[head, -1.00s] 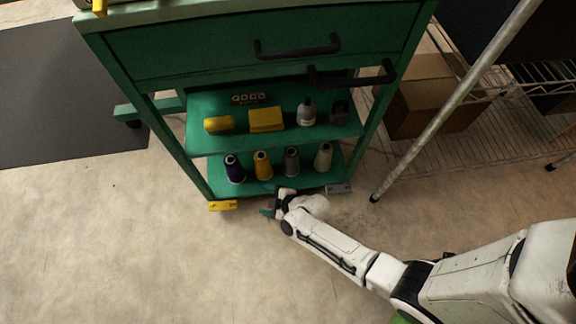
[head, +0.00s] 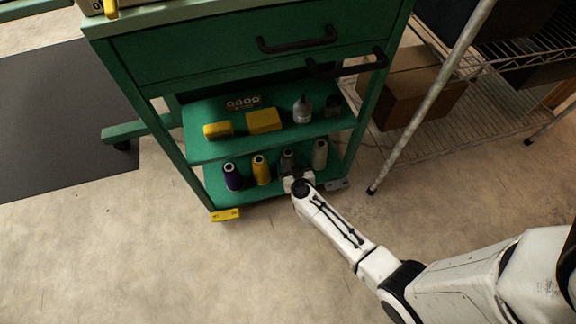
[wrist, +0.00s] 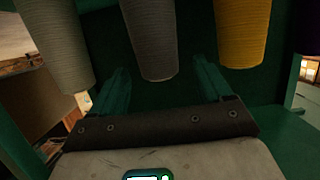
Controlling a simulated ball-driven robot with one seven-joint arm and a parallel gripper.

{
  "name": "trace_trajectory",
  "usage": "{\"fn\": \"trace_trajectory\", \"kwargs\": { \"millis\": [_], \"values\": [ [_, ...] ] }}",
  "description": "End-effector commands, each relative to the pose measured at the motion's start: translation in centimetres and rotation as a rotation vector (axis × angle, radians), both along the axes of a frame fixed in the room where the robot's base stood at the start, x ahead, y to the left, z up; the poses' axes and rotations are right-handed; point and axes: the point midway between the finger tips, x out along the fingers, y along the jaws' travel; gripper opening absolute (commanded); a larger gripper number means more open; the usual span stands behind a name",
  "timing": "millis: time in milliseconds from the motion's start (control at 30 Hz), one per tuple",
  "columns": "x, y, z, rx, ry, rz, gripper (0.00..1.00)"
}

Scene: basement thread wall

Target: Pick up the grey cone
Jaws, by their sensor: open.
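The grey cone (head: 288,157) stands on the green cart's lower shelf, between a yellow cone (head: 261,170) and a cream cone (head: 319,155). My gripper (head: 292,176) is in front of it and hides its lower part in the head view. In the wrist view the grey cone (wrist: 152,40) hangs in from the top centre, with the cream cone (wrist: 56,45) on the left and the yellow cone (wrist: 243,32) on the right. My gripper's two green fingers (wrist: 161,68) are spread, one toward each side of the grey cone. I cannot tell whether they touch it.
A purple cone (head: 233,177) stands at the shelf's left end. The upper shelf (head: 210,151) sits close above, holding yellow boxes (head: 263,121) and a grey bottle (head: 302,109). Cart legs flank the opening. A metal rack pole (head: 425,105) stands at right. Floor in front is clear.

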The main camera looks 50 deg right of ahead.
Motion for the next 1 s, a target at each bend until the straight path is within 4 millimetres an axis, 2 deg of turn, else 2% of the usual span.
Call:
{"fn": "trace_trajectory", "kwargs": {
  "millis": [167,500,800,1000],
  "values": [
    [1.0,-0.7,-0.4,0.000,-0.001,0.000,0.78],
    [4.3,-3.2,-1.7,-0.002,0.000,-0.001,0.78],
    [4.7,-3.4,-1.5,-0.001,0.001,0.003,0.78],
    [4.7,-3.4,-1.5,-0.001,0.001,0.003,0.61]
  ]
}}
